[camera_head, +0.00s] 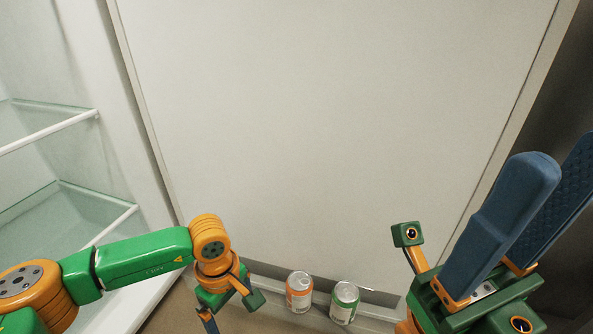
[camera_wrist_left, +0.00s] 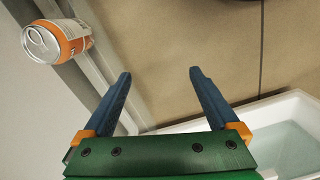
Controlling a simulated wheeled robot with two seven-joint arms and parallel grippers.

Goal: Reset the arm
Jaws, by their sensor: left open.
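My left arm (camera_head: 145,258) reaches in from the left in the head view, bent downward at its wrist. In the left wrist view my left gripper (camera_wrist_left: 159,74) is open, with nothing between its two blue fingers. In the head view its fingers are mostly cut off by the bottom edge. My right gripper (camera_head: 563,160) is raised at the right of the head view. Its two blue fingers point up and stand apart, with nothing seen between them.
An orange can (camera_head: 299,292) and a green can (camera_head: 344,302) stand upright side by side at the foot of a large pale panel (camera_head: 320,130). The orange can (camera_wrist_left: 58,40) also shows in the wrist view. Glass shelves (camera_head: 65,210) are at the left.

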